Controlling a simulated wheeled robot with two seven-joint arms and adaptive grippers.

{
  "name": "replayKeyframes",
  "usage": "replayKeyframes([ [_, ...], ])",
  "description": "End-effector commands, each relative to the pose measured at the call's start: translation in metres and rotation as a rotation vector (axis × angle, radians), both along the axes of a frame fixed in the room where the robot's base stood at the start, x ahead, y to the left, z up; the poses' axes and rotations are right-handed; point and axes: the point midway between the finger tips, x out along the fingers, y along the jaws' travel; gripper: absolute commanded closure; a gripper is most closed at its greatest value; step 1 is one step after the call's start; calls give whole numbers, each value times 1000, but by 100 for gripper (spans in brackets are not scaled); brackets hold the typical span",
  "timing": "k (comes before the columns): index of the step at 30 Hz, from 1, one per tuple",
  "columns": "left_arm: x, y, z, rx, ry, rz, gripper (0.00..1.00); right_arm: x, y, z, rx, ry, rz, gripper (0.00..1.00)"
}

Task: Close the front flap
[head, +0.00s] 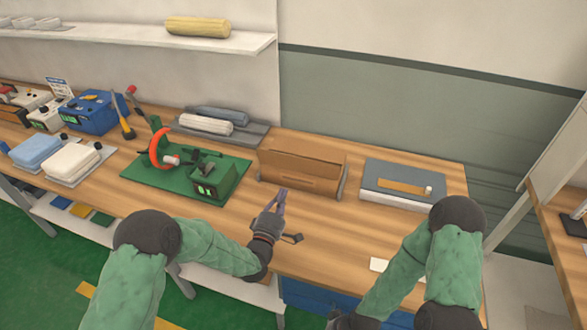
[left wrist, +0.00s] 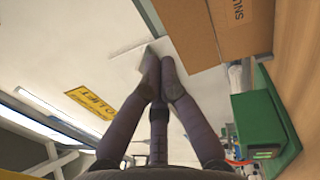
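A brown cardboard box (head: 286,181) stands on the wooden table, with an upright panel along its back. Which of its panels is the front flap is hard to tell. The box also fills the upper right of the left wrist view (left wrist: 212,28), with dark printing on it. My left gripper (head: 284,191) is just in front of the box near its front face, fingers pointing up. In the left wrist view its fingertips (left wrist: 160,58) meet with nothing between them. My right gripper (head: 340,321) is at the bottom edge, mostly cut off, so its fingers cannot be read.
A green board (head: 135,168) with a green device (head: 211,178) and an orange ring-shaped part (head: 154,148) lies left of the box. A grey case (head: 402,178) lies right of it. A white card (head: 379,265) is near the front edge. Wood in front of the box is mostly clear.

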Motion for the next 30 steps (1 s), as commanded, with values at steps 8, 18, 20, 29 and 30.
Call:
replayKeyframes([
  [8, 38, -13, 5, 1, -4, -1, 100, -1, 0, -8, 0, 2, 1, 100],
  [18, 96, -32, 13, 1, 0, -1, 100, -1, 0, -19, 0, 2, 1, 100],
  [20, 104, -34, 15, 1, -1, 0, 100, -1, 0, -21, 0, 2, 1, 100],
  [29, 127, -42, 20, 1, 1, 0, 100, -1, 0, -26, 0, 2, 1, 100],
  [30, 128, -42, 20, 1, 1, 0, 100, -1, 0, -26, 0, 2, 1, 100],
])
